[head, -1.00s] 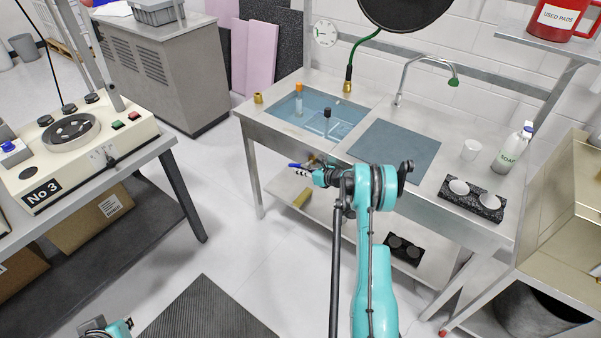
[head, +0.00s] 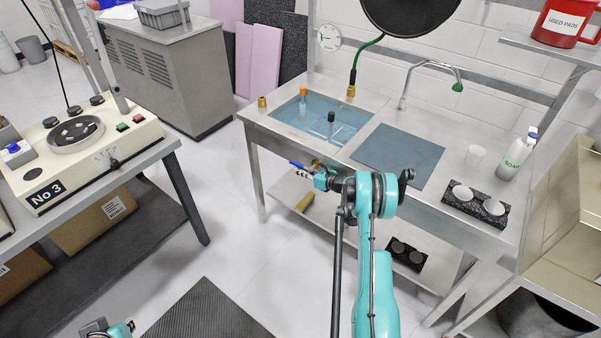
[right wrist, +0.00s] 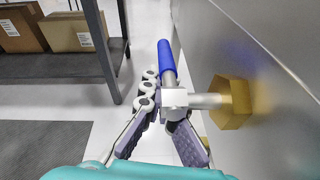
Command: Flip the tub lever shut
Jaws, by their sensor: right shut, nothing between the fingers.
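The tub (head: 345,118) is a blue basin set into the left part of a steel bench. Its drain lever, with a blue grip (head: 298,165), sticks out at the bench's front. In the right wrist view the blue grip (right wrist: 165,54) points away from me, up in the picture, from a silver valve body beside a brass nut (right wrist: 231,103). My right gripper (right wrist: 160,108) is shut and empty, close beside and under the valve; I cannot tell whether it touches. It partly hides the valve in the head view (head: 324,179). My left gripper (head: 122,328) is cut off at the bottom left.
The bench front is a steel wall (right wrist: 270,60) just right of my right gripper. A lower shelf (head: 330,213) lies beneath. A worktable with a cream machine (head: 75,150) stands left. The floor (head: 235,225) between them is open. A soap bottle (head: 517,157) stands on the bench.

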